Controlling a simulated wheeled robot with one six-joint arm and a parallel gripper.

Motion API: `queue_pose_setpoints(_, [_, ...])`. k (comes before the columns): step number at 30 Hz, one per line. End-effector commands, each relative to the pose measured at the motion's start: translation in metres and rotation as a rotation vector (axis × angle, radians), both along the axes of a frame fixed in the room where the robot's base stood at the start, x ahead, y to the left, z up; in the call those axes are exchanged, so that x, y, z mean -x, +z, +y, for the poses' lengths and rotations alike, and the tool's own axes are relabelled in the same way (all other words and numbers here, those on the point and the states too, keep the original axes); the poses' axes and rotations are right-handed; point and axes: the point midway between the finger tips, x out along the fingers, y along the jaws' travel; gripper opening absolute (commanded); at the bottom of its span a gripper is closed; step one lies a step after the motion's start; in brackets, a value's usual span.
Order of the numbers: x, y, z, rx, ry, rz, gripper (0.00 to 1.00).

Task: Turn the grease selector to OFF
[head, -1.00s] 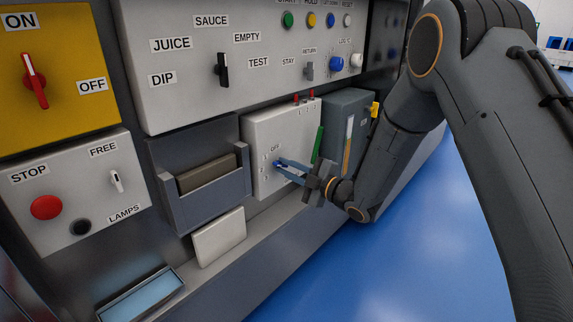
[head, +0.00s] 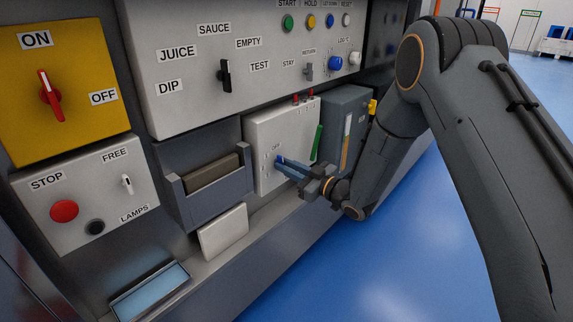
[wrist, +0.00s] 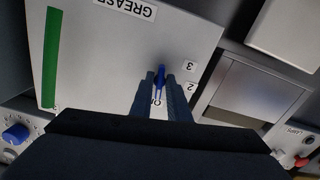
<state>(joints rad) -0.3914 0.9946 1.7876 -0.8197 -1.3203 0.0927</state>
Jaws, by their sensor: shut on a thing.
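The grease selector, a small blue knob (wrist: 160,72), sits on a white panel (wrist: 100,60) marked GREASE, which is upside down in the wrist view. My gripper (wrist: 160,80) is shut on the knob, one finger on each side. In the head view my gripper (head: 283,164) reaches the panel (head: 262,128) just below OFF. Which end of the knob points cannot be told.
A green bar (head: 317,143) stands right of the knob, and a grey box (head: 345,105) beyond it. A tray-like holder (head: 205,188) is close on the left. The large white panel (head: 190,110) with switches is above. Blue floor is free below.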

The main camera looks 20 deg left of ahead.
Motion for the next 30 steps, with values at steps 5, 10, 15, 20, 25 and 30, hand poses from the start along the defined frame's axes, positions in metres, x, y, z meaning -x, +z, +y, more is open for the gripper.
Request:
queue_pose_setpoints(5, [0.0013, -0.0015, -0.0006, -0.035, 0.000, 0.092, 0.00])
queue_pose_setpoints(10, [0.0013, -0.0017, -0.0005, -0.056, 0.000, 0.143, 0.00])
queue_pose_setpoints(15, [0.0013, -0.0018, -0.0004, -0.066, 0.000, 0.167, 0.00])
queue_pose_setpoints(20, [0.0013, -0.0020, -0.0004, -0.068, 0.000, 0.172, 0.00])
queue_pose_setpoints(25, [0.0013, -0.0021, -0.0004, -0.068, 0.000, 0.172, 0.00])
queue_pose_setpoints(30, [0.0014, -0.0019, -0.0004, -0.068, 0.000, 0.172, 0.31])
